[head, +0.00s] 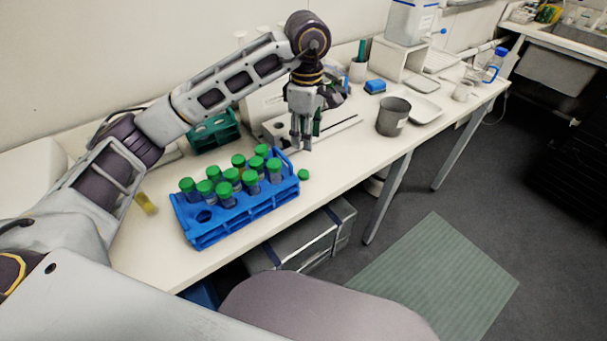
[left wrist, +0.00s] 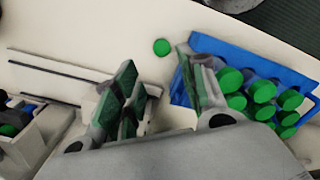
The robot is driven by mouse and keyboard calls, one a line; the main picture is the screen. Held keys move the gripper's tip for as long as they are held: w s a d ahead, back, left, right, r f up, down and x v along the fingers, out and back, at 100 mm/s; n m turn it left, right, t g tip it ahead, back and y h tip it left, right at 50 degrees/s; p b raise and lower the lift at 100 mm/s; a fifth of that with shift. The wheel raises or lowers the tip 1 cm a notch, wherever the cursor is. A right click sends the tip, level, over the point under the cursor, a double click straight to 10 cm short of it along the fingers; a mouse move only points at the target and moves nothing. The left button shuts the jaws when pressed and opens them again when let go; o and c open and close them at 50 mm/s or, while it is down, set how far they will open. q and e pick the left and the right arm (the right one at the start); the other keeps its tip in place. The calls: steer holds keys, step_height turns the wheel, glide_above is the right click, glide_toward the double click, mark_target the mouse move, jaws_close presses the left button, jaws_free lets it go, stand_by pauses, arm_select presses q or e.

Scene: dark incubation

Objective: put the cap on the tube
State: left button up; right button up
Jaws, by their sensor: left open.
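A loose green cap (head: 303,174) lies on the white table just right of the blue rack (head: 207,233). It also shows in the left wrist view (left wrist: 161,47), ahead of and between the fingers. The rack holds several tubes with green caps (head: 249,177); it also shows in the left wrist view (left wrist: 252,55). I cannot make out an uncapped tube among them. My left gripper (head: 301,146) is open and empty, above the table behind the cap and apart from it. Its two fingers show in the left wrist view (left wrist: 157,72). My right gripper is not in view.
A green rack (head: 212,134) stands behind the blue one. A grey metal cup (head: 393,117), a white tray (head: 425,109) and a small blue box (head: 375,86) stand to the right. The table between the cap and the cup is clear, up to its front edge.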

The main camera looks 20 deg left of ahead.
arm_select(q)
glide_above(304, 173)
steer(key=f, duration=0.7)
steer(key=shift+d+f, duration=0.2)
steer(key=shift+f, duration=0.4)
steer(key=shift+a+f+p, duration=0.15)
steer(key=shift+f+p, duration=0.15)
steer(key=shift+f, duration=0.5)
steer(key=shift+a+f, duration=0.1)
steer(key=shift+f, duration=1.6)
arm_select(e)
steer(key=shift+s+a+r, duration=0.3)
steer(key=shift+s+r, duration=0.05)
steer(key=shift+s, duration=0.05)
arm_select(q)
steer(key=c, duration=0.4)
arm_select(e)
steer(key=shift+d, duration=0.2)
